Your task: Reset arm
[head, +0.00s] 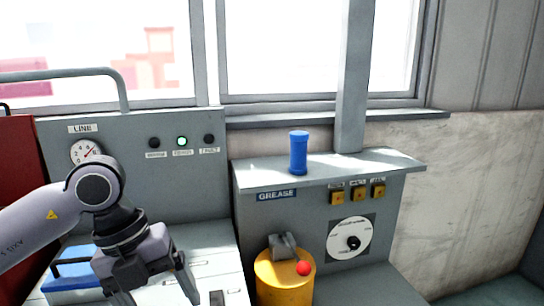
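My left arm comes in from the left, bent at a dark joint. Its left gripper (158,294) points down over the light grey desk surface at the lower left. The two fingers are spread apart, with no object visible between them; the tips are near or past the bottom edge. My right gripper is not in view.
A yellow cylinder (283,280) with a grey lever and red ball (303,268) stands at bottom centre. A blue cylinder (298,153) stands upright on the grey ledge (350,167). A blue box (70,281) with a dark handle sits left of my gripper. A grey rail (70,74) is behind.

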